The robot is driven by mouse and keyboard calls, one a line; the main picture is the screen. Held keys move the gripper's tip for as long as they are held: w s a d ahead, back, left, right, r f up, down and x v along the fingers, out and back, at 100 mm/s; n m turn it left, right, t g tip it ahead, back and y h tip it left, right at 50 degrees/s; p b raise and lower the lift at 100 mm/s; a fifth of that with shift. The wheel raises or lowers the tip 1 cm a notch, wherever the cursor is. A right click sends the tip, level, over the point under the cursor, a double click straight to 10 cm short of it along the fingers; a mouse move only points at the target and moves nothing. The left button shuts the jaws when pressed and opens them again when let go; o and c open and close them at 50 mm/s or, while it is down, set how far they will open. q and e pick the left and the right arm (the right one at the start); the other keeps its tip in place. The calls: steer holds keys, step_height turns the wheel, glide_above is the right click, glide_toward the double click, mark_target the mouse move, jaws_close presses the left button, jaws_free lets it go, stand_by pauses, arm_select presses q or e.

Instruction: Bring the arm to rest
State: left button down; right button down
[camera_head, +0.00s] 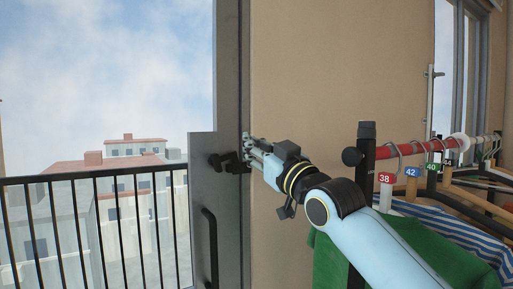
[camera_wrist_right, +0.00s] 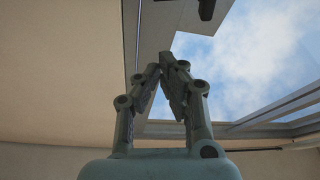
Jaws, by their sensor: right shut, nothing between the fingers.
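My right arm (camera_head: 372,240) comes in from the lower right in the head view, raised and stretched toward the window frame. My right gripper (camera_head: 250,150) is at its end, in front of the wall edge and close to a dark handle on the frame. I cannot tell from the head view whether it touches the handle. In the right wrist view the two fingers of the gripper (camera_wrist_right: 164,70) meet at their tips, with nothing between them. My left gripper is not in view.
A clothes rack with a red rail (camera_head: 400,150), numbered size tags and a green garment (camera_head: 335,262) stands right beside and behind my right arm. A dark window handle (camera_head: 228,162) sits on the grey frame (camera_head: 232,80). A black railing (camera_head: 90,180) lies outside at left.

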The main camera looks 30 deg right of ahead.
steer(key=shift+s+f, duration=0.2)
steer(key=shift+s, duration=0.5)
